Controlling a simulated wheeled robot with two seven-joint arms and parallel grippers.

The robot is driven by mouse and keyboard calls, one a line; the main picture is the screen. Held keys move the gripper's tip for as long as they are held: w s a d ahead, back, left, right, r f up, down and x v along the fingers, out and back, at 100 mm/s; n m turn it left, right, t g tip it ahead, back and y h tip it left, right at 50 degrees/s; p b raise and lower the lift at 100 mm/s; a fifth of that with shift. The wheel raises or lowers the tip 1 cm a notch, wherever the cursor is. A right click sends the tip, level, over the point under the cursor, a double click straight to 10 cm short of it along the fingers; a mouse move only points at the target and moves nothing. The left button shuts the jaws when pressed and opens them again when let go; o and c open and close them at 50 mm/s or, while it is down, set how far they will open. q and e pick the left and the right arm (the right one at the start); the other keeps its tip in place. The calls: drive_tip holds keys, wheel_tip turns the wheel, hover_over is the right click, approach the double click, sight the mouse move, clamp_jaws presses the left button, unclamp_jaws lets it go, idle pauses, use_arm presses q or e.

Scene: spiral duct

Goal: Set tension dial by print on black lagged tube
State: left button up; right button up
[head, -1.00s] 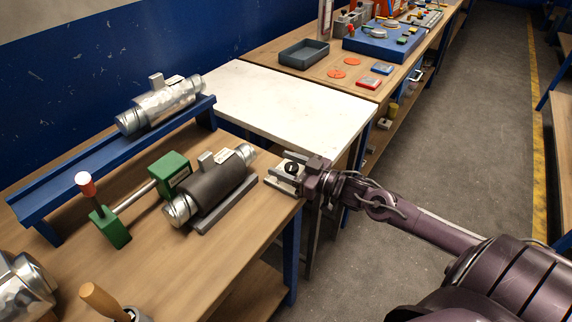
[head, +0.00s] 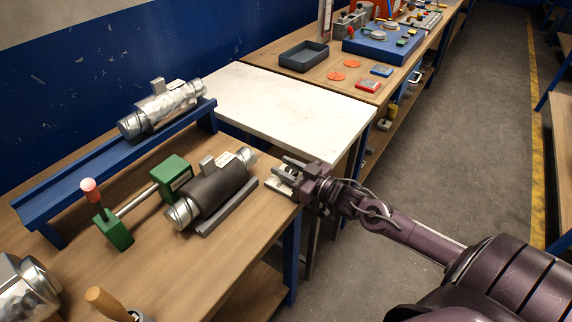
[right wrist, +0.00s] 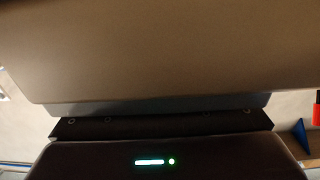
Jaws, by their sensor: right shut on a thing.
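The black lagged tube (head: 217,188) lies on the wooden bench in a dark cradle, with bright metal ends and a pale printed label (head: 224,160) on top, too small to read. Just right of it, at the bench edge, is the pale plate (head: 277,184) of the tension dial. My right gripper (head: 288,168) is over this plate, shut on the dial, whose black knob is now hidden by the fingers. The right wrist view shows a blurred beige surface close up and a dark body with a green light; no dial can be made out there. My left gripper is not in view.
A silver lagged tube (head: 165,108) rests on a blue rail (head: 110,160) behind. A green clamp with a pink-knobbed lever (head: 90,190) stands to the left. A wooden handle (head: 107,304) is at the front. The white table (head: 290,108) beyond is clear.

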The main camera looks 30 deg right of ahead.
drive_tip(key=shift+r+m+t+h+p, duration=0.2)
drive_tip(key=shift+m+t+h+p, duration=0.2)
drive_tip(key=shift+m+h+p, duration=0.6)
drive_tip(key=m+h, duration=0.1)
drive_tip(key=h, duration=0.1)
drive_tip(key=shift+d+h, duration=0.15)
drive_tip(key=shift+h, duration=0.25)
drive_tip(key=shift+d+f+m+h+p, duration=0.15)
drive_tip(key=shift+m+h+p, duration=0.2)
drive_tip(key=shift+m+h, duration=0.8)
drive_tip(key=shift+d+m+h+p, duration=0.15)
drive_tip(key=shift+m+h+p, duration=0.35)
drive_tip(key=shift+h, duration=1.05)
drive_tip(key=shift+m, duration=0.25)
drive_tip(key=o, duration=1)
drive_tip(key=shift+c, duration=0.2)
